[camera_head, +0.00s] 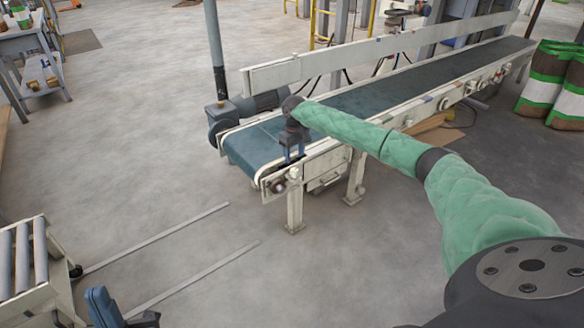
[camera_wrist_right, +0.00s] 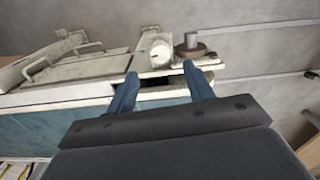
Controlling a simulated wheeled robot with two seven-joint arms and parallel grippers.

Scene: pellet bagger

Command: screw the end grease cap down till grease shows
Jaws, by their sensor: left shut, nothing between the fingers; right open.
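A small brown round part with a grey stub (camera_wrist_right: 190,48) sits at the conveyor's end in the right wrist view; it looks like the end grease cap. It is tiny in the head view (camera_head: 279,187). A pale round bearing housing (camera_wrist_right: 158,52) is beside it. No grease can be made out. My right gripper (camera_head: 292,156) is over the near end of the belt. In the wrist view its blue fingers (camera_wrist_right: 160,78) are apart and empty, with the cap beyond the right fingertip, apart from it. My left gripper (camera_head: 98,296) is shut and empty at the bottom left, far from the conveyor.
The conveyor (camera_head: 334,158) runs back to the right, with a side rail (camera_head: 360,58) and a motor (camera_head: 235,110). A roller stand (camera_head: 38,270) is at the left. Striped sacks (camera_head: 548,85) stand at the right. Floor between roller stand and conveyor is clear apart from flat strips.

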